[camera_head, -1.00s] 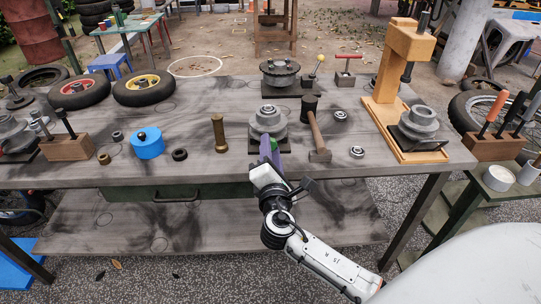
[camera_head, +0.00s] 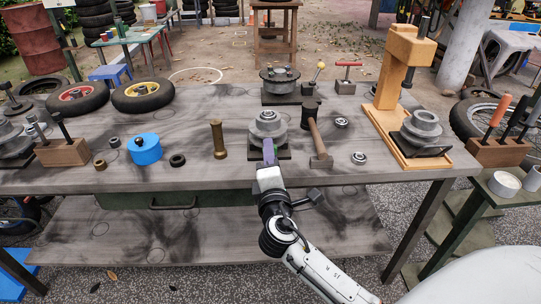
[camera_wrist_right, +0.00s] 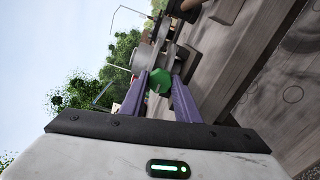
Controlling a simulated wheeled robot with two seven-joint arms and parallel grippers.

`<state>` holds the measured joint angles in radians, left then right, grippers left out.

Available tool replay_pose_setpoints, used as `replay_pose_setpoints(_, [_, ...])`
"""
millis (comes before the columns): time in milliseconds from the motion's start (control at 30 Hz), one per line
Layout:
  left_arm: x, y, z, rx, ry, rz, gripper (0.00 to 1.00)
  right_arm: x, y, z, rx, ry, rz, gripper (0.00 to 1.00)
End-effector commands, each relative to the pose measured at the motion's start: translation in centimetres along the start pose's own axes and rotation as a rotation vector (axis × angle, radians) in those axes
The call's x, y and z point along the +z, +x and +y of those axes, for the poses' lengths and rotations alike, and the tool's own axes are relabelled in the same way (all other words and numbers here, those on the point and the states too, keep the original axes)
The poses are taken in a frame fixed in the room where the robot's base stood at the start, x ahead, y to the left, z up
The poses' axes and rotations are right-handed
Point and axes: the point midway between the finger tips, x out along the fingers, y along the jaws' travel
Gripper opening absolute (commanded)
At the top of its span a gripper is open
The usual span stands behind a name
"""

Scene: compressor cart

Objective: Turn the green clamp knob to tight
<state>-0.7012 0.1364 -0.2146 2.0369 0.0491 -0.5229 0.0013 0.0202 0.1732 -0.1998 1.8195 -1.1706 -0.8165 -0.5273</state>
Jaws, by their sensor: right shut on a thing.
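The green clamp knob (camera_wrist_right: 159,81) sits between the two purple fingers of my right gripper (camera_wrist_right: 162,92) in the right wrist view, and the gripper is shut on it. In the head view my right gripper (camera_head: 268,152) reaches to the front of a grey metal hub-like fixture (camera_head: 267,124) near the table's front edge. The knob is hidden behind the gripper in the head view. How far the knob is turned cannot be told. My left gripper is in neither view.
A wooden-handled hammer (camera_head: 318,140) lies close right of the fixture and a brass cylinder (camera_head: 218,139) stands to its left. A blue round pot (camera_head: 145,149) is farther left.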

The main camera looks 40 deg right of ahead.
Motion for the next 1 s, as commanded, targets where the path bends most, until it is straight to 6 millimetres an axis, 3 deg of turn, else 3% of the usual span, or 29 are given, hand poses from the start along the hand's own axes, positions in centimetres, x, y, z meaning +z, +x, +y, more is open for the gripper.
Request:
replay_pose_setpoints(100, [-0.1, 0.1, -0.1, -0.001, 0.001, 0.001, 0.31, -0.1, -0.1, -0.2, -0.004, 0.003, 0.002, 0.07])
replay_pose_setpoints(133, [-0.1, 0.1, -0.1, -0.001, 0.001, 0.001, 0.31, -0.1, -0.1, -0.2, -0.004, 0.003, 0.002, 0.31])
replay_pose_setpoints(233, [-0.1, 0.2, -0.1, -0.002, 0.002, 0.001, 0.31, -0.1, -0.1, -0.2, -0.004, 0.002, 0.001, 0.47])
replay_pose_setpoints(633, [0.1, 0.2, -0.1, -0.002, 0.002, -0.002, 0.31, -0.1, -0.8, -0.1, -0.002, 0.001, 0.002, 0.48])
replay_pose_setpoints(1000, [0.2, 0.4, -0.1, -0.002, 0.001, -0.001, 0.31, -0.1, -7.6, -0.2, -0.005, 0.002, 0.003, 0.48])
